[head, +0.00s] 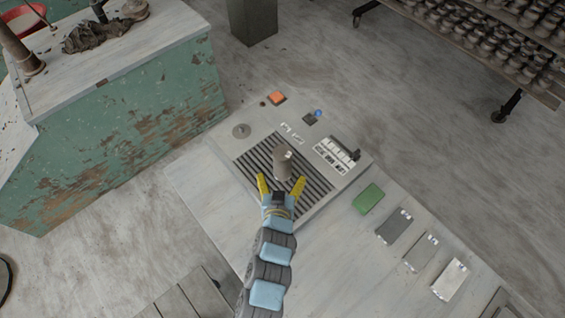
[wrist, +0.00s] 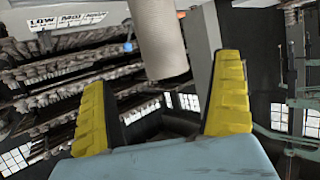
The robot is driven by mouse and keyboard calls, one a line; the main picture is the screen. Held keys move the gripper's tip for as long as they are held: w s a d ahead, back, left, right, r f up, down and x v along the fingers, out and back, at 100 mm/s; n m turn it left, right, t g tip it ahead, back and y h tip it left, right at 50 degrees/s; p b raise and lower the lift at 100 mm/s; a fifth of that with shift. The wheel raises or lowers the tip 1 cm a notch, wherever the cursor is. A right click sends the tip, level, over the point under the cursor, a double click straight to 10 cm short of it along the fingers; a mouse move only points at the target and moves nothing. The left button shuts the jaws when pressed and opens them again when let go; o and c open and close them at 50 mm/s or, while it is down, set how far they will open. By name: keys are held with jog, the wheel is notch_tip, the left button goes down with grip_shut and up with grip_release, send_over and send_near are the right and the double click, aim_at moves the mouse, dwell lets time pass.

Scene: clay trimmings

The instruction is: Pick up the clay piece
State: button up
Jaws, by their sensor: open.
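A grey-beige cylinder, which looks like the clay piece (head: 283,163), stands on the dark slatted grille of a grey panel in the head view. It also shows in the wrist view (wrist: 160,42), beyond and between the fingertips. My gripper (head: 281,181) has its two yellow fingers spread, just on the near side of the cylinder. In the wrist view the gripper (wrist: 166,78) is empty, with a visible gap between the fingers. Whether a fingertip touches the cylinder cannot be told. The cylinder's lower part is partly hidden by the gripper in the head view.
The grey panel (head: 225,143) carries an orange button (head: 277,98), a blue knob (head: 318,113) and a labelled block (head: 337,155). A green block (head: 368,199) and several grey plates lie to the right. A worn green cabinet (head: 130,135) stands left, with a dark lump (head: 97,35) on top.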

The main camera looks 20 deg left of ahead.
aim_at(282, 164)
jog(key=shift+x, duration=2.1)
jog(key=x, duration=0.4)
jog(key=shift+w+a+r+p, duration=0.15)
jog(key=shift+r+p, duration=0.1)
jog(key=shift+p, duration=0.15)
jog(key=shift+w+f, duration=0.2)
jog(key=shift+a, duration=0.1)
jog(key=c, duration=1.3)
jog(key=shift+r, duration=0.1)
jog(key=shift+c, duration=0.2)
